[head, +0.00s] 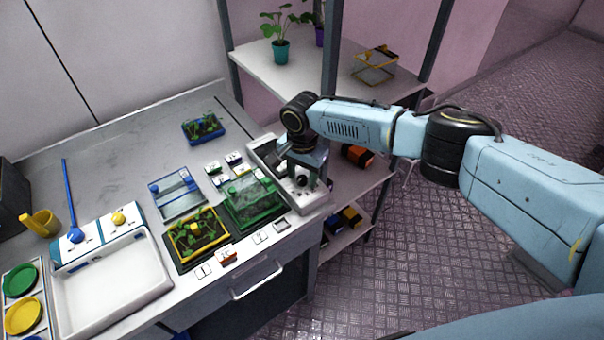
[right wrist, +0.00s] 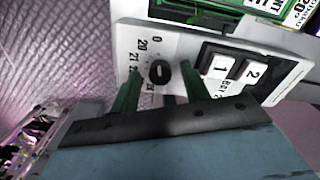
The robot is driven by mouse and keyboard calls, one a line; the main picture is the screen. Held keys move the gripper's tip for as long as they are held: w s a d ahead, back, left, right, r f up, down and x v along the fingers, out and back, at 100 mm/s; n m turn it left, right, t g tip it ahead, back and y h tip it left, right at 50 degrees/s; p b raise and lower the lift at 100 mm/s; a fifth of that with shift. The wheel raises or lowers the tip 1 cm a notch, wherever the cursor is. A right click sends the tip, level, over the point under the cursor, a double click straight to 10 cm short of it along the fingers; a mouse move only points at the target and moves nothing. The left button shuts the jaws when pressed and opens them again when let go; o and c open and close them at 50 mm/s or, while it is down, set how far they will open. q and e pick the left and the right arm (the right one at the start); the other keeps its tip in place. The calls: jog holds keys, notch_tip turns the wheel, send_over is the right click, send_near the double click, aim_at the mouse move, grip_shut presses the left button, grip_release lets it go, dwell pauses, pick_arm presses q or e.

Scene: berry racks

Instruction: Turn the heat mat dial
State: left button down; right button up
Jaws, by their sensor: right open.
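The heat mat dial (right wrist: 159,72) is a small black round knob on a white control panel (right wrist: 120,42), with printed numbers around it. My right gripper (right wrist: 162,74) is open, with one green finger on each side of the dial; I cannot tell whether either finger touches it. In the head view the panel (head: 309,203) lies at the right end of the bench, and my right gripper (head: 304,178) points down over it. The gripper partly hides the panel there. My left gripper is not in view.
Two switches marked 1 (right wrist: 219,66) and 2 (right wrist: 253,73) sit beside the dial. A green tray (head: 254,203) and a yellow-framed tray (head: 198,238) stand left of the panel. A shelf rack with a metal post (head: 331,50) rises close behind my right arm.

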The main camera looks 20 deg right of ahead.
jog(key=shift+c, duration=0.5)
jog(key=c, duration=0.9)
jog(key=n+p, duration=0.1)
jog(key=p, duration=0.2)
jog(key=shift+s+a+r+n, duration=0.1)
jog(key=shift+s+r+n, duration=0.05)
jog(key=shift+n, duration=0.25)
jog(key=shift+n+p, duration=0.65)
jog(key=shift+n, duration=1.05)
jog(key=n, duration=0.4)
jog(key=shift+n+p, duration=0.3)
jog(key=shift+p, duration=0.1)
jog(key=n, duration=0.9)
jog(key=shift+n, duration=0.4)
jog(key=n, duration=0.5)
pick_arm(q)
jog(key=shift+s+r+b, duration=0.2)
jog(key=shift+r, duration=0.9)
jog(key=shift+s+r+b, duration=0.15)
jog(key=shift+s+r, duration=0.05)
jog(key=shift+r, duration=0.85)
pick_arm(e)
jog(key=shift+w+n, duration=0.2)
jog(key=shift+n, duration=2.6)
